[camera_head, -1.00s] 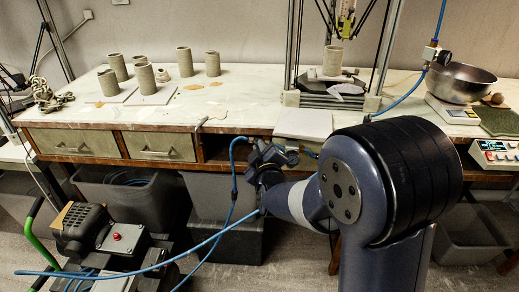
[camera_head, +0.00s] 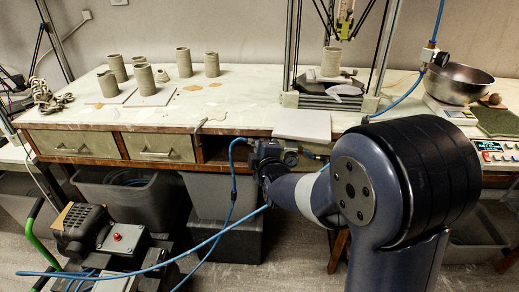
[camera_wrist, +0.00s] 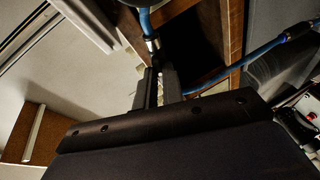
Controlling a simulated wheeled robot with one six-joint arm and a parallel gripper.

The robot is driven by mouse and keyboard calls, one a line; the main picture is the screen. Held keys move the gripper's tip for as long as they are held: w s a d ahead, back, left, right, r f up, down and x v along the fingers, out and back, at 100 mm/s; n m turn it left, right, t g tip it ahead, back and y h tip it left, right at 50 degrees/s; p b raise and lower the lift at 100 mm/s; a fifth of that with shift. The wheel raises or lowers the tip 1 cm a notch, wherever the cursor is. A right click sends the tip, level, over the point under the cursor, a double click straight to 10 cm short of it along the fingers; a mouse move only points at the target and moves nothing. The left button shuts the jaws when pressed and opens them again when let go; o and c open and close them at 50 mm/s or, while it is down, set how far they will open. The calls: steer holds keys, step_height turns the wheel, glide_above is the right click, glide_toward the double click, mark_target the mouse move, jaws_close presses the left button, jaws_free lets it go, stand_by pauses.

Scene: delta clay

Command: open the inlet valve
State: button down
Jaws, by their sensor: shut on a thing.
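My gripper (camera_head: 266,152) is at the table's front edge, where blue hoses meet. In the wrist view its two dark fingers (camera_wrist: 159,84) are close together, shut on a small part that they mostly hide. A silver hose fitting (camera_wrist: 153,42) shows just beyond the fingertips, on the end of a blue hose (camera_wrist: 145,18). The part in the jaws appears to be the inlet valve's handle. The valve body and the handle's angle cannot be made out. In the head view my wrist and gripper cover this spot.
A blue hose (camera_head: 232,185) hangs left of my gripper and runs to the floor equipment (camera_head: 117,238). A grey slab (camera_head: 302,124) lies on the table edge above my arm. Clay cylinders (camera_head: 145,78) stand on the table (camera_head: 240,98). An open bay is below the tabletop.

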stand_by(0.3)
steer(key=c, duration=1.5)
jaws_free()
steer(key=shift+c, duration=0.2)
steer(key=shift+s, duration=0.1)
steer(key=v, duration=1)
steer(key=shift+s, duration=0.35)
steer(key=shift+w, duration=0.1)
steer(key=x, duration=1)
steer(key=shift+w, duration=0.35)
steer(key=shift+s, duration=0.15)
